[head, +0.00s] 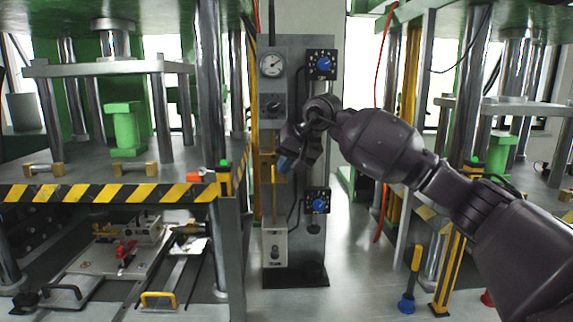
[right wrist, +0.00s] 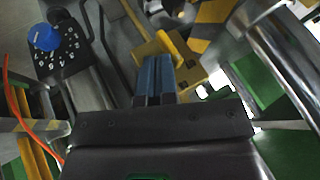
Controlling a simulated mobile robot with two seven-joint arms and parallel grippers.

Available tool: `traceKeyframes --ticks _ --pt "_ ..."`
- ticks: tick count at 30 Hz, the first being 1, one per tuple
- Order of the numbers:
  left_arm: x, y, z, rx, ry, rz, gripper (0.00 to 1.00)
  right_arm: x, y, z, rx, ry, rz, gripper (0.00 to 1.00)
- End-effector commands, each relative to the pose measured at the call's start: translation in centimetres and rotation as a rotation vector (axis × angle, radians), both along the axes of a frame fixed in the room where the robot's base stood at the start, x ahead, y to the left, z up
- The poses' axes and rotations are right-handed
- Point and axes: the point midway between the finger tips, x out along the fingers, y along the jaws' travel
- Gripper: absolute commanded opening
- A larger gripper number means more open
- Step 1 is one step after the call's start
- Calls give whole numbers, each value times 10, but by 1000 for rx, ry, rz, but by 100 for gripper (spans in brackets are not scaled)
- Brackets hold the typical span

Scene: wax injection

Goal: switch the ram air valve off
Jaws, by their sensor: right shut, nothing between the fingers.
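The air valve is a brass-yellow body with a yellow lever on the grey column; I take it for the ram air valve, though I read no label. In the head view the lever (head: 275,186) hangs downward, and my right gripper hides part of the valve. In the right wrist view the yellow valve body (right wrist: 190,66) is just beyond the fingertips. My right gripper (head: 283,163) is shut and empty at the valve; its blue fingers (right wrist: 155,62) lie together. Whether they touch the valve I cannot tell. My left gripper is not in view.
The column carries a pressure gauge (head: 272,65), a black knob (head: 273,104), an upper blue dial (head: 323,65) and a lower blue dial (head: 320,205). A press table with a striped edge (head: 110,193) stands at left, another press at right. An orange-red hose (head: 384,120) hangs right of the column.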

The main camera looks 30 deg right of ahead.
Motion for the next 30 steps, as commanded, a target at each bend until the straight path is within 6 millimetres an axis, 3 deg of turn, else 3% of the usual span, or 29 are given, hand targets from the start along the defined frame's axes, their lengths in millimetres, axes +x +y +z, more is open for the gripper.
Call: traceKeyframes --ticks 30 --pt "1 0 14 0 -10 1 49 2 5 6 -155 73 1 0"
